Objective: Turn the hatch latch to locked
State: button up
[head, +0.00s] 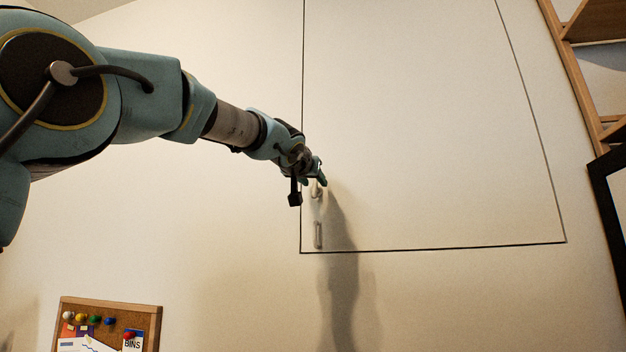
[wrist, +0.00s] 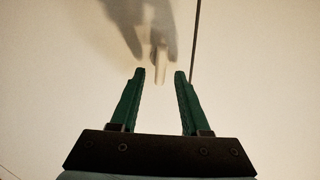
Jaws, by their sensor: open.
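The hatch (head: 430,130) is a pale panel in the wall, outlined by a dark seam, and it lies flush. A small pale latch (head: 316,192) shows near its lower left corner, partly hidden by my gripper (head: 321,182). In the wrist view my gripper (wrist: 160,74) is open, with two green fingers apart. The pale latch piece (wrist: 160,62) shows just beyond and between the fingertips, roughly upright in the picture. I cannot tell whether the fingers touch it.
A corkboard (head: 152,312) with pins and papers hangs at lower left. Wooden shelves (head: 597,20) and a black frame (head: 607,200) stand at the right.

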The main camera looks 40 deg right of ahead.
jog(key=shift+c, duration=0.3)
grip_shut()
jog(key=shift+m, duration=0.4)
jog(key=m, duration=0.3)
jog(key=shift+s+d+m, duration=0.15)
jog(key=shift+s+m, duration=0.1)
jog(key=shift+m, duration=0.05)
jog(key=m, duration=0.4)
jog(key=shift+s+d+f+m, duration=0.1)
jog(key=shift+s+f+m, duration=0.1)
jog(key=shift+m, duration=0.1)
jog(key=m, duration=0.4)
jog(key=shift+s+f+p, duration=0.1)
jog(key=shift+f+p, duration=0.1)
jog(key=shift+p, duration=0.2)
jog(key=shift+d+f+m, duration=0.1)
jog(key=shift+f+m, duration=0.05)
jog(key=shift+m, duration=0.8)
jog(key=shift+f+m, duration=0.1)
jog(key=shift+m, duration=0.85)
